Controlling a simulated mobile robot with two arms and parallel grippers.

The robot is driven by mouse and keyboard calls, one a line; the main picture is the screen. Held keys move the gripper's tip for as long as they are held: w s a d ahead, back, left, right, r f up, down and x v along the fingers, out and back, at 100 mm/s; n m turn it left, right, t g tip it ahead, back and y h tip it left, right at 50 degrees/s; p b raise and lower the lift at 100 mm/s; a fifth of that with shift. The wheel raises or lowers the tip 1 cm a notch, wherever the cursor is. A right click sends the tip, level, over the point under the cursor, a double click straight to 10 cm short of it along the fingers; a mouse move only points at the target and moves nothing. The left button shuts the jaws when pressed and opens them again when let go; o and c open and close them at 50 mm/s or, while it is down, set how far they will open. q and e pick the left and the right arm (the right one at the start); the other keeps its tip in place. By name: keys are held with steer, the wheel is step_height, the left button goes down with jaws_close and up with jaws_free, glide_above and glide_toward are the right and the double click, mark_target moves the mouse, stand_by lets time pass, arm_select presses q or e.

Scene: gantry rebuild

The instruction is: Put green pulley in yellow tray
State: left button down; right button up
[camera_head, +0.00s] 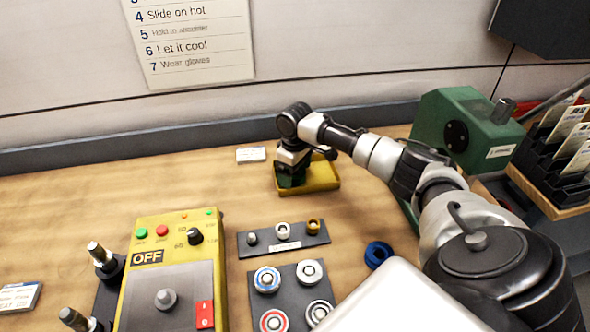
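The yellow tray (325,179) lies on the wooden bench toward the back, near the wall. My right arm reaches in from the right, and my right gripper (291,168) points down over the left part of the tray. A dark green thing, which looks like the green pulley (290,179), is right under the gripper, at the tray's left side. The gripper and wrist cover much of it. I cannot tell whether the fingers are closed on it or whether it rests on the tray floor. My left gripper is out of view.
A yellow control box (160,255) stands front left. A dark rack with small parts (283,240) and a dark plate with ringed wheels (292,293) are in front of the tray. A blue ring (378,254) lies right. A green machine (462,130) stands back right.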

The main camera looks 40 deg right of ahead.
steer(key=shift+r, duration=0.1)
step_height(320, 180, up, 12)
steer(key=b, duration=0.1)
stand_by(0.5)
